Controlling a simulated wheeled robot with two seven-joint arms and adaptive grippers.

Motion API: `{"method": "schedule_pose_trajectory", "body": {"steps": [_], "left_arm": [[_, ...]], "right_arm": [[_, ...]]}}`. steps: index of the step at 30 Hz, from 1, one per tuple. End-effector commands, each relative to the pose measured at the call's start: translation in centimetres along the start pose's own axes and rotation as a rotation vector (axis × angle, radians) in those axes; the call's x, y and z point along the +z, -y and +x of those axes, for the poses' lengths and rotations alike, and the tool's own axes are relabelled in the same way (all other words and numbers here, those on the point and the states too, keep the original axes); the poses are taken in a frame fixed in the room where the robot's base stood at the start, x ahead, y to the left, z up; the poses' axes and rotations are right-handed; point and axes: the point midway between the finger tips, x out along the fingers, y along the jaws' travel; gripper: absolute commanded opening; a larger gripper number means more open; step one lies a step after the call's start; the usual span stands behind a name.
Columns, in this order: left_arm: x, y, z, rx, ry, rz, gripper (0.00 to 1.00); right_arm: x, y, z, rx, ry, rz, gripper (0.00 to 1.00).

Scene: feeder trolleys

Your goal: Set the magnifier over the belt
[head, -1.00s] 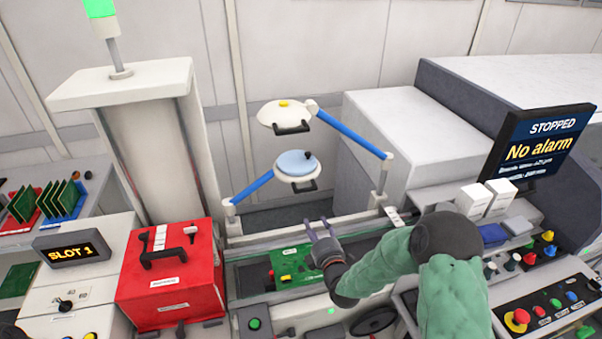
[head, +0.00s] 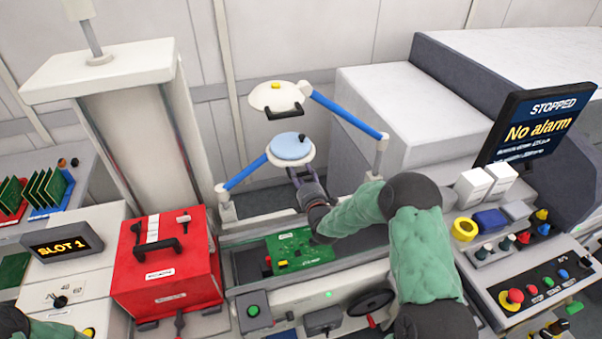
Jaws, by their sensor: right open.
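The magnifier (head: 291,147), a pale blue round lens in a white rim with a dark knob on top, hangs from a blue arm on the left post, behind the belt. My right gripper (head: 300,173) is open at the magnifier's front lower edge, where its black handle is. The fingers mostly hide the handle, and I cannot tell whether they touch it. The belt (head: 245,270) runs below and in front, with a green circuit board (head: 290,247) on it. My left gripper is out of view; only part of my left arm shows at the lower left.
A white lamp head (head: 281,98) with a yellow button and black handle hangs behind the magnifier, from a blue arm on the right post (head: 378,158). A red case (head: 167,265) stands left of the belt. A screen (head: 535,125) reading "No alarm" stands at the right.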

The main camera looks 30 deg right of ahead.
Motion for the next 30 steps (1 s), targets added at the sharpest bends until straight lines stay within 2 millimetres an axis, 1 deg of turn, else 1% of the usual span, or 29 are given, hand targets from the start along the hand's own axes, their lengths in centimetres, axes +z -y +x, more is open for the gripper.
{"method": "schedule_pose_trajectory", "body": {"steps": [5, 13, 14, 15, 17, 18, 26, 30], "left_arm": [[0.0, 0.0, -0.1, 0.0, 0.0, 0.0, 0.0], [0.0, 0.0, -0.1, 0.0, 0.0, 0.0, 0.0], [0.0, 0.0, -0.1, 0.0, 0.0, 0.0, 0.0], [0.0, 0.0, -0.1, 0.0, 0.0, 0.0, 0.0], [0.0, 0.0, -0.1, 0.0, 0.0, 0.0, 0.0], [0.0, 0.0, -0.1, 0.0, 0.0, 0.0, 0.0], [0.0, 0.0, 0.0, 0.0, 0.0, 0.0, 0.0], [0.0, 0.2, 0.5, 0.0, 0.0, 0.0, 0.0]], "right_arm": [[0.0, 0.0, 0.9, 0.0, 0.0, 0.0, 0.49], [0.0, 0.0, 0.9, 0.0, 0.001, 0.001, 0.49], [0.0, 0.0, 0.9, 0.0, 0.001, 0.001, 0.41], [0.0, 0.0, 0.9, 0.0, 0.001, 0.001, 0.29], [0.0, 0.0, 0.9, 0.0, 0.0, 0.001, 0.12], [0.0, 0.0, 0.9, 0.0, 0.001, 0.001, 0.01], [-0.1, 0.1, 1.0, -0.001, 0.0, 0.001, 0.0], [-0.8, 0.2, 1.6, -0.001, 0.001, 0.002, 0.0]]}}
